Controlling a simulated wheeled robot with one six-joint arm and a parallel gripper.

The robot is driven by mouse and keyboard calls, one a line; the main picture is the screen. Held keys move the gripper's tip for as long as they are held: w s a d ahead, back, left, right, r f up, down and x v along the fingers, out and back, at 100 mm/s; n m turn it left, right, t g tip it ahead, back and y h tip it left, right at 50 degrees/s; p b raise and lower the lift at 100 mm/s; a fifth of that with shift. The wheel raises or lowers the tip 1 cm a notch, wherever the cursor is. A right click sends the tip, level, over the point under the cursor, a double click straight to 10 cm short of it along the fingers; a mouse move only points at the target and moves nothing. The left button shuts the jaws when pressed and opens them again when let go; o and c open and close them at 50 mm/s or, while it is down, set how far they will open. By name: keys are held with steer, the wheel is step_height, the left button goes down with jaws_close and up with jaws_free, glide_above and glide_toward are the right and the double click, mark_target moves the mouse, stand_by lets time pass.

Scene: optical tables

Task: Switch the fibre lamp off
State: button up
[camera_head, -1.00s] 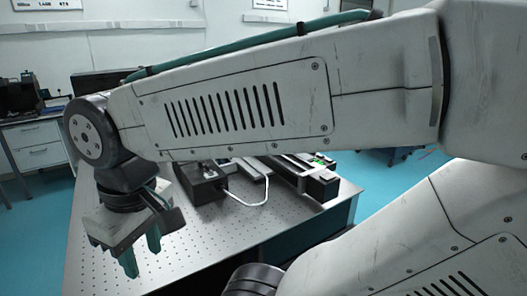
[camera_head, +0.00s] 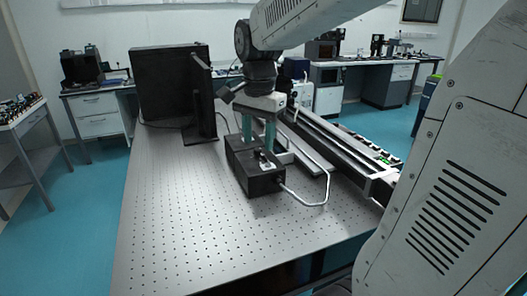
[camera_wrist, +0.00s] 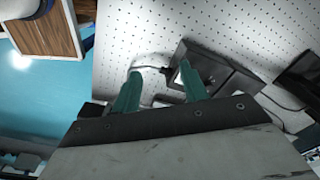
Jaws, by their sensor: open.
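The fibre lamp is a black box (camera_head: 262,184) on the perforated optical table, with a pale light guide (camera_head: 322,180) curving from its right side. A small pale-and-dark fitting shows on its top; I cannot tell the switch's position. My gripper (camera_head: 258,143) points down over the back part of the box, its two green fingers apart with nothing between them. I cannot tell whether the fingertips touch the box. In the wrist view, the box (camera_wrist: 222,70) lies beside and beyond the right finger of my gripper (camera_wrist: 160,68).
A black monitor (camera_head: 170,92) stands behind the lamp to the left. A long black rail assembly (camera_head: 335,145) lies to its right, close by. The optical table (camera_head: 175,220) is bare at the front left. Other benches line the back wall.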

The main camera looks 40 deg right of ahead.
mark_target(262, 154)
steer(key=w+d+f+m, duration=0.1)
steer(key=w+d+m, duration=0.1)
steer(key=w+d+f+m, duration=0.1)
steer(key=w+d+m, duration=0.1)
steer(key=w+d, duration=0.1)
steer(key=w+d+m, duration=0.2)
steer(key=w, duration=0.1)
steer(key=shift+d+f+m, duration=0.2)
steer(key=shift+f+m, duration=0.1)
steer(key=shift+f, duration=0.1)
steer(key=shift+w+d+f, duration=0.15)
steer(key=shift+f, duration=0.1)
step_height(262, 154, down, 8)
steer(key=shift+r, duration=0.25)
jaws_close()
